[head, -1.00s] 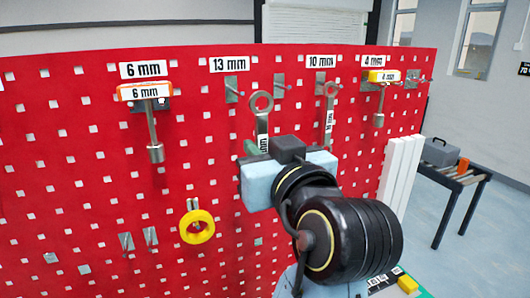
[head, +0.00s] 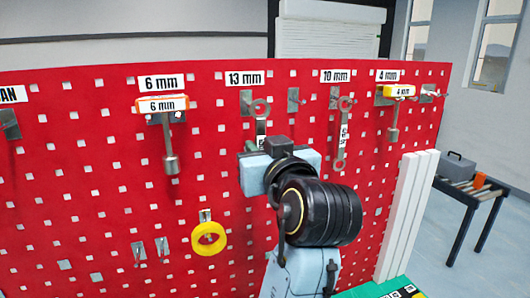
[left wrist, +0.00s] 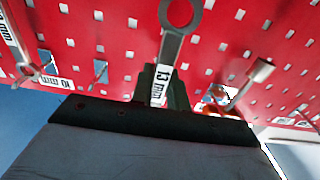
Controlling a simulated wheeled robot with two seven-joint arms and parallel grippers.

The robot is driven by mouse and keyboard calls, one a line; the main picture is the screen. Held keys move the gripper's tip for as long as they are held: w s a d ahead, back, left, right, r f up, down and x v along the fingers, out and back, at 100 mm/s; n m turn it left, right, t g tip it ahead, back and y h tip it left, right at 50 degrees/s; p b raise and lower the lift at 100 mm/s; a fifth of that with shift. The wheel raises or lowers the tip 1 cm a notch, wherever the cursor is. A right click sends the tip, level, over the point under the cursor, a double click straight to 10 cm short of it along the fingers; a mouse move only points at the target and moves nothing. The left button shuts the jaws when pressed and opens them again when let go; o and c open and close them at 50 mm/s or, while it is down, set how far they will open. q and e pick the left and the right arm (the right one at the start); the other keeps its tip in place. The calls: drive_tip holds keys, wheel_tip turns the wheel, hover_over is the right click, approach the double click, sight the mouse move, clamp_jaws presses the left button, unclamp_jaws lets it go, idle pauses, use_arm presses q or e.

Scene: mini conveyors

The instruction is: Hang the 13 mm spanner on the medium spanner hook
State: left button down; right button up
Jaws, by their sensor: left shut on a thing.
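The 13 mm spanner (head: 261,125) is upright with its ring end up, just right of the medium spanner hook (head: 246,101) under the 13 mm label (head: 245,79). The ring overlaps the hook's pin in the head view; I cannot tell whether the pin is through it. My left gripper (head: 262,146) is shut on the spanner's lower shank. The left wrist view shows the spanner (left wrist: 172,48) rising from the jaws (left wrist: 163,90), its 13 mm label between them. My right gripper is not in view.
The red pegboard (head: 90,200) also holds a 10 mm spanner (head: 342,135), a 6 mm tool (head: 168,140) and a 4 mm tool (head: 393,120). A yellow tape roll (head: 208,238) hangs lower. White slats (head: 408,215) stand at the board's right edge.

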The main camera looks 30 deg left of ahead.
use_arm(q)
drive_tip(key=shift+x, duration=2.3)
drive_tip(key=shift+f, duration=0.5)
drive_tip(key=c, duration=1.3)
unclamp_jaws()
drive_tip(key=shift+r, duration=0.1)
